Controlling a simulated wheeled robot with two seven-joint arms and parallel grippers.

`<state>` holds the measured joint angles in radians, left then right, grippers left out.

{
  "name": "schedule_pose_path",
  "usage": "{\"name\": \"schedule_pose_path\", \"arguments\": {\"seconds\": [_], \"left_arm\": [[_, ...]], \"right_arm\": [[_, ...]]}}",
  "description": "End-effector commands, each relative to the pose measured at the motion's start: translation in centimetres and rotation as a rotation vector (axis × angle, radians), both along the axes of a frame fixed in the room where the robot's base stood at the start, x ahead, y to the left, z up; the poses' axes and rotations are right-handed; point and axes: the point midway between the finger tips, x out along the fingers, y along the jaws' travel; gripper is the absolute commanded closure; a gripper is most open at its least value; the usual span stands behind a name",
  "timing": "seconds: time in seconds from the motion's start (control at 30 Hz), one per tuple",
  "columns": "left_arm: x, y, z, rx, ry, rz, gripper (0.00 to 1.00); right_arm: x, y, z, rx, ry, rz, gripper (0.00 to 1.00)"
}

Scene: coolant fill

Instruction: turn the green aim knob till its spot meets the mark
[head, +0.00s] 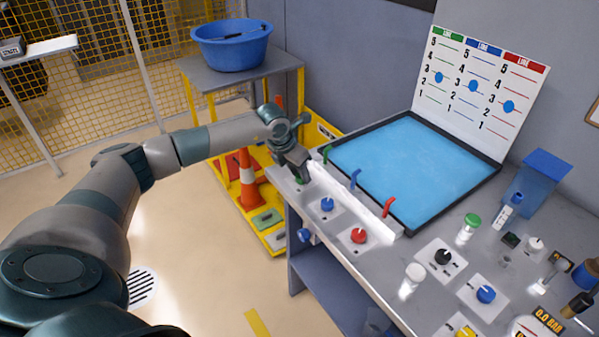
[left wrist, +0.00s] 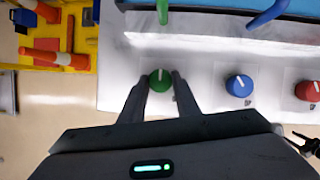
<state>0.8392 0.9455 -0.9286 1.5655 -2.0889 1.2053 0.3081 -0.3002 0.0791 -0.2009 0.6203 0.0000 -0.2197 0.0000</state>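The green aim knob (left wrist: 160,79) has a white pointer line, pointing up in the left wrist view. In the head view the knob (head: 300,181) is partly hidden below my left gripper (head: 303,172). In the left wrist view the fingers of my left gripper (left wrist: 162,82) stand apart on both sides of the knob; firm contact does not show. The scale board (head: 480,85) has green, blue and red columns numbered 1 to 5. A blue spot (head: 438,77) sits near 3 in the green column. I cannot make out a separate mark. My right gripper does not show.
A blue knob (head: 327,204) and a red knob (head: 358,236) sit beside the green one. Green (head: 325,154), blue (head: 354,178) and red (head: 389,206) levers stand behind, before a blue tray (head: 420,166).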

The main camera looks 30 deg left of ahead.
Motion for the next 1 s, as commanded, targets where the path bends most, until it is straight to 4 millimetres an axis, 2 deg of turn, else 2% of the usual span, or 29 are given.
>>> {"name": "schedule_pose_path", "arguments": {"seconds": [0.27,0.7,1.0], "left_arm": [[0.0,-0.1,-0.1,-0.001,-0.001,0.055,0.93],[0.1,-0.4,-0.1,-0.001,-0.002,0.368,0.93],[0.1,-0.3,0.2,0.000,-0.003,0.395,0.93]], "right_arm": [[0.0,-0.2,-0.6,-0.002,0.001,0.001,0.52],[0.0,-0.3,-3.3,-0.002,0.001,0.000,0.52],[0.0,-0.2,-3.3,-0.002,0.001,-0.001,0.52]]}}
